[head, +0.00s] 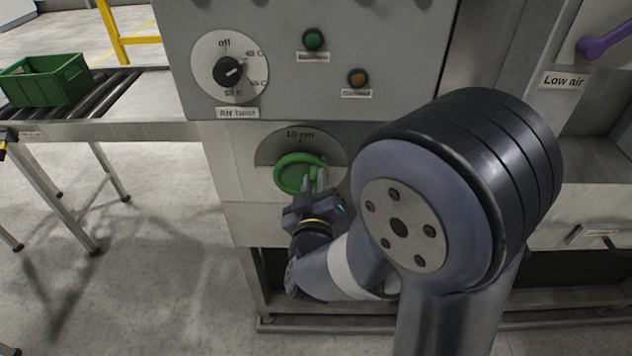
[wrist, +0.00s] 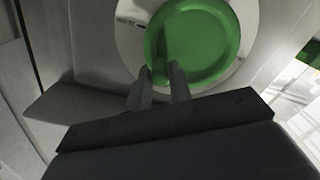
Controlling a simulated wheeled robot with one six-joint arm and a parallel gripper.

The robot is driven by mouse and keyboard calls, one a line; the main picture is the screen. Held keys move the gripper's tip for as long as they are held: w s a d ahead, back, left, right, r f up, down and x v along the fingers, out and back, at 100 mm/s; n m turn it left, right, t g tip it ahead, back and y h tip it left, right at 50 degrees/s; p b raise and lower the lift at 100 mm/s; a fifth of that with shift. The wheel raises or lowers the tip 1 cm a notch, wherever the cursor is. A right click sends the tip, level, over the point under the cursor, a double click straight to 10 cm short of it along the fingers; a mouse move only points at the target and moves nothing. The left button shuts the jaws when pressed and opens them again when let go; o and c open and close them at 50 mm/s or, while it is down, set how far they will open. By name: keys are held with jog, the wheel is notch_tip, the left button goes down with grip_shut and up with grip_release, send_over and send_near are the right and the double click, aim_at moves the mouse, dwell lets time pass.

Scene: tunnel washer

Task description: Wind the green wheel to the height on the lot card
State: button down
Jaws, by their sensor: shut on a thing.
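The green wheel (head: 291,176) is mounted on a round pale dial plate on the front of the grey machine. The dial plate (head: 270,150) carries the mark "10 cm" at its top. My gripper (head: 315,182) is at the wheel's lower right in the head view, shut on its handle. In the wrist view the wheel (wrist: 205,40) fills the upper middle, and my fingertips (wrist: 163,75) close on the handle at its lower left edge. The fingers partly hide the handle. The lot card cannot be made out in either view.
Above the wheel are an "Air heat" knob (head: 228,71), a green button (head: 313,39) and an orange button (head: 358,78). A purple lever (head: 606,41) labelled "Low air" is at upper right. A green crate (head: 46,80) sits on a roller conveyor (head: 100,97) at left.

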jog(key=shift+a+r, duration=0.1)
jog(key=shift+r, duration=0.05)
jog(key=c, duration=1.3)
grip_release()
jog(key=s+b, duration=0.1)
jog(key=s, duration=0.9)
jog(key=shift+s+a, duration=0.15)
jog(key=shift+s, duration=0.25)
